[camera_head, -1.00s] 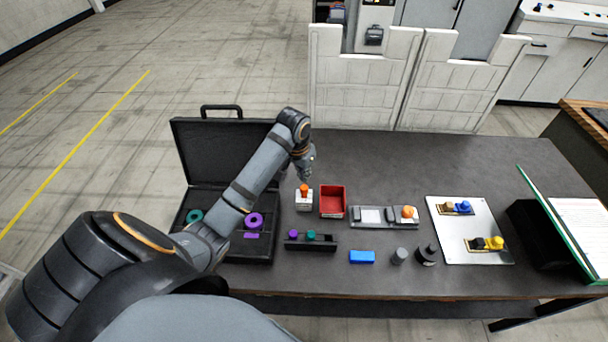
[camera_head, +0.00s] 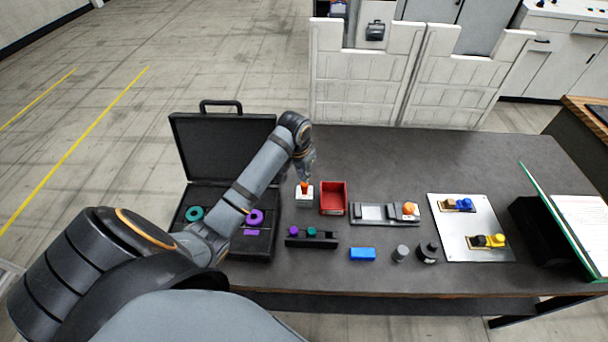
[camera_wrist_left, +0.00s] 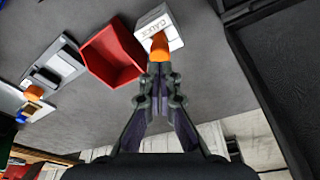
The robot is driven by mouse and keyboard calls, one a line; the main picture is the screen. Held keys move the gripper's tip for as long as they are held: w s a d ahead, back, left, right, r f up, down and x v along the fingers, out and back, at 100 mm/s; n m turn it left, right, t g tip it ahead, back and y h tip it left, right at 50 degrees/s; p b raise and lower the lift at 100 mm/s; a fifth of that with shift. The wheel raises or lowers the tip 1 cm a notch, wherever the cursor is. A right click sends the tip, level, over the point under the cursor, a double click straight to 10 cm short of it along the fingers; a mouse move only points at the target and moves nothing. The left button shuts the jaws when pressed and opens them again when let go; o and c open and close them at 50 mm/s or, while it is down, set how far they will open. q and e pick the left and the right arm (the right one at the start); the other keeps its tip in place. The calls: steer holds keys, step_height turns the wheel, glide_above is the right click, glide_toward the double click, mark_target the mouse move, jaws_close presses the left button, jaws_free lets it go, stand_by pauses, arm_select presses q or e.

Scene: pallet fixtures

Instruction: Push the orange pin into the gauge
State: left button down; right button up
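The gauge (camera_head: 304,200) is a small white block on the dark table; in the wrist view its lettered face (camera_wrist_left: 154,26) shows. The orange pin (camera_head: 304,188) stands upright in its top, and it also shows in the wrist view (camera_wrist_left: 160,48). My left gripper (camera_head: 306,178) is right above the pin, pointing down. In the wrist view its fingertips (camera_wrist_left: 160,70) are together at the pin's upper end, seemingly touching it, not around it. They hide part of the pin. How deep the pin sits is unclear. My right gripper is not in view.
A red open bin (camera_head: 333,212) stands just right of the gauge. An open black case (camera_head: 222,150) lies left. A grey fixture (camera_head: 372,221) with an orange knob, a black rack (camera_head: 311,243) and a blue block (camera_head: 362,254) are nearby. The table's back middle is clear.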

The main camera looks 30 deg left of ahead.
arm_select(q)
steer(key=shift+f, duration=0.1)
stand_by(0.5)
steer(key=shift+f, duration=0.8)
stand_by(0.6)
